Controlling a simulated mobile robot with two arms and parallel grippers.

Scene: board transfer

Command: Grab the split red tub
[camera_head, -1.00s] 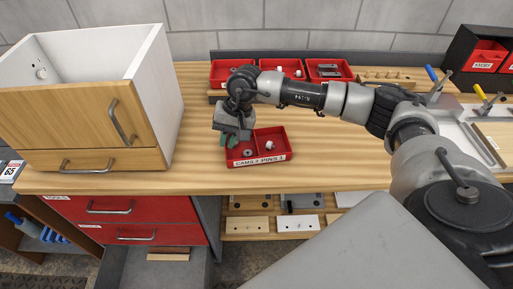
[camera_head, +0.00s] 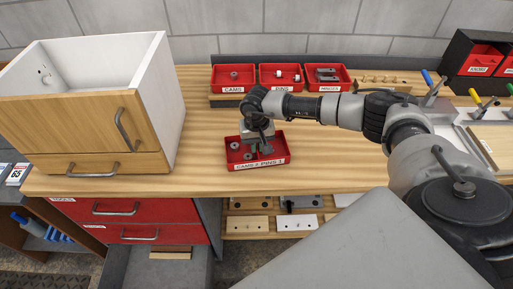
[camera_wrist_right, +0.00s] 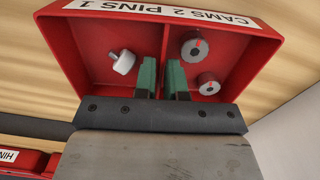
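The split red tub (camera_head: 260,165), labelled "CAMS 2 PINS 1", sits upright on the wooden bench. It also shows in the right wrist view (camera_wrist_right: 225,30), with a thin divider between two compartments. One compartment holds a white pin (camera_wrist_right: 124,62); the other holds two grey cams (camera_wrist_right: 195,49). My right gripper (camera_head: 260,148) reaches down into the tub from above. Its two green fingers (camera_wrist_right: 162,80) stand on either side of the divider with a narrow gap. Whether they press on it cannot be told. My left gripper is not in view.
Behind the tub stand red bins for cams (camera_head: 234,89), pins (camera_head: 281,88) and other parts. A wooden-front cabinet (camera_head: 80,125) stands to the left. Tools (camera_head: 437,85) stand to the right. The bench on both sides of the tub is clear.

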